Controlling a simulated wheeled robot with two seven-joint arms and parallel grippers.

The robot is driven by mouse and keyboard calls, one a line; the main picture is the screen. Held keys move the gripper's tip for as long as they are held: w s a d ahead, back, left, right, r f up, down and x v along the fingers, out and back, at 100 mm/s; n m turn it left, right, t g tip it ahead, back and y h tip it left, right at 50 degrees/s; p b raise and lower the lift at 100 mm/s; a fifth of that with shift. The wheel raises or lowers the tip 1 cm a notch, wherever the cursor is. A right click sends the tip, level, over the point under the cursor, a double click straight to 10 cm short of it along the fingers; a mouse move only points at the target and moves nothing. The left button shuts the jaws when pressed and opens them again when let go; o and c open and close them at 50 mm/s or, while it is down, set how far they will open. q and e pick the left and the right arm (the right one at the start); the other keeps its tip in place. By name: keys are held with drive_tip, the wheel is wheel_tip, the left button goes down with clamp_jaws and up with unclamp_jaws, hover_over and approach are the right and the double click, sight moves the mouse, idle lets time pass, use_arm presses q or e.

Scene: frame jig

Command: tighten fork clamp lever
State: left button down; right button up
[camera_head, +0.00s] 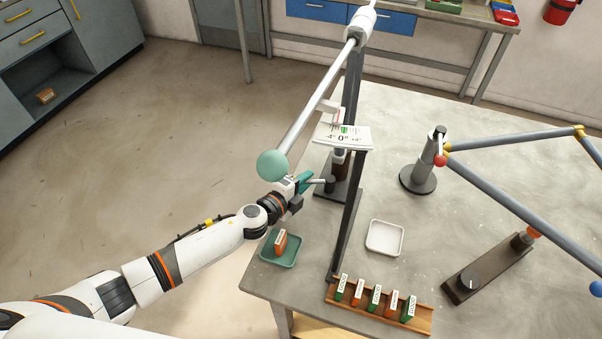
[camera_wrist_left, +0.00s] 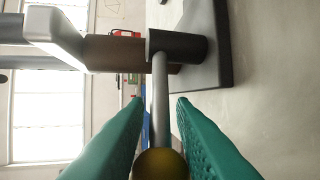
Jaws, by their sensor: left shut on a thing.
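The fork clamp lever is a thin grey rod (camera_wrist_left: 158,110) with a dull yellow ball knob (camera_wrist_left: 160,165) in the left wrist view. It runs into a dark round collar (camera_wrist_left: 190,47) beside a brown cylinder (camera_wrist_left: 112,52). My left gripper (camera_head: 306,183) has its green fingers on both sides of the lever and is shut on it. In the head view the lever (camera_head: 317,181) shows only as a short stub between the fingers and the dark clamp (camera_head: 330,184); the knob is hidden there. My right gripper is not in view.
A long pale rod with a teal ball (camera_head: 272,165) passes just above my left gripper. A scale plate (camera_head: 345,134) and dark upright (camera_head: 349,210) stand close right. A green tray (camera_head: 267,254), white tray (camera_head: 385,250) and tag rack (camera_head: 420,319) are nearer; a blue-grey frame (camera_head: 510,200) lies right.

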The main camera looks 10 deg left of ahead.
use_arm(q)
drive_tip(key=shift+s+y, duration=0.15)
drive_tip(key=shift+y, duration=0.15)
drive_tip(key=c, duration=1.5)
unclamp_jaws()
drive_tip(key=v, duration=0.3)
drive_tip(key=b+v, duration=0.1)
drive_tip(key=v, duration=0.6)
drive_tip(key=shift+s+a+f, duration=0.15)
drive_tip(key=shift+s+f, duration=0.1)
drive_tip(key=shift+s, duration=0.1)
drive_tip(key=shift+s+a+r, duration=0.25)
drive_tip(key=shift+s+r, duration=0.05)
drive_tip(key=shift+s, duration=0.3)
